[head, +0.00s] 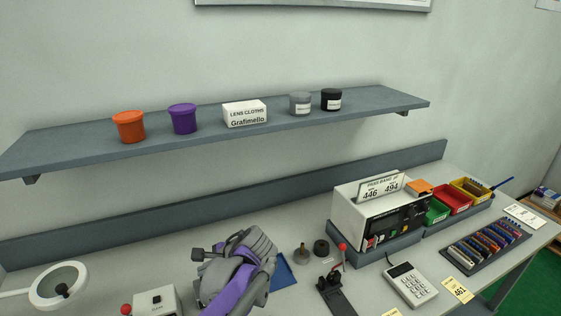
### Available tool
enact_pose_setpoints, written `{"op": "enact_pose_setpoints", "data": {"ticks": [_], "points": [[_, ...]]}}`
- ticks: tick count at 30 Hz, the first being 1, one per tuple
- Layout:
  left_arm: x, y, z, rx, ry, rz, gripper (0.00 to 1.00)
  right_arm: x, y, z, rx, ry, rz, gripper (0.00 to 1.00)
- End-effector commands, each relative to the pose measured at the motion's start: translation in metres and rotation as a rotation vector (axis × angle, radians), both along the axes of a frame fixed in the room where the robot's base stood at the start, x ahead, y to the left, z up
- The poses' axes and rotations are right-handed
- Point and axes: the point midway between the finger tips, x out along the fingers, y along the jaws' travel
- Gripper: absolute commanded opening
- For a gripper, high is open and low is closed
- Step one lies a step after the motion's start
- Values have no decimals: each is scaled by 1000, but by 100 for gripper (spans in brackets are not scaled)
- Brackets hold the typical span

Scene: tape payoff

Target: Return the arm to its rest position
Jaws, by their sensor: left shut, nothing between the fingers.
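My left arm, grey and purple, rises from the bottom edge left of the middle, folded above the bench. My left gripper (203,255) is shut and empty, near the arm's upper left side, and is small and partly hidden by the arm. It looks clear of the shelf above it. My right gripper does not show. A blue flat item (283,271) lies on the bench just right of the arm, partly covered by it. A white box with a red knob (156,301) stands left of the arm at the bottom edge.
A shelf (60,148) with tubs and a white box (245,113) runs above. A white tester (375,215), colored bins (452,198), a calculator (410,284), a black lever stand (334,292) and a rack (486,246) stand right. A ring magnifier (58,285) is left.

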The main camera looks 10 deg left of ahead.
Motion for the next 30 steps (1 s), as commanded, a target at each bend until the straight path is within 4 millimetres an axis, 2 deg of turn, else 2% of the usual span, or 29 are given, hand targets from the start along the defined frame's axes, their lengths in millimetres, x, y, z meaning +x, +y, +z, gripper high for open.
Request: {"op": "enact_pose_setpoints", "data": {"ticks": [4,7,12,18,24,30], "points": [[-32,-5,-7,-128,-84,69,0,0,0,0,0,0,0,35],[-67,-15,-17,-285,-185,165,0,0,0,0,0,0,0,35],[-128,-42,-41,-583,-365,384,0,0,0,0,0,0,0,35],[-180,-72,-67,-878,-525,642,0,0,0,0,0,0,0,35],[-200,-88,-80,-1022,-595,783,0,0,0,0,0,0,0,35],[-201,-90,-81,-1041,-604,803,0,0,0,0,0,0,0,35]]}}
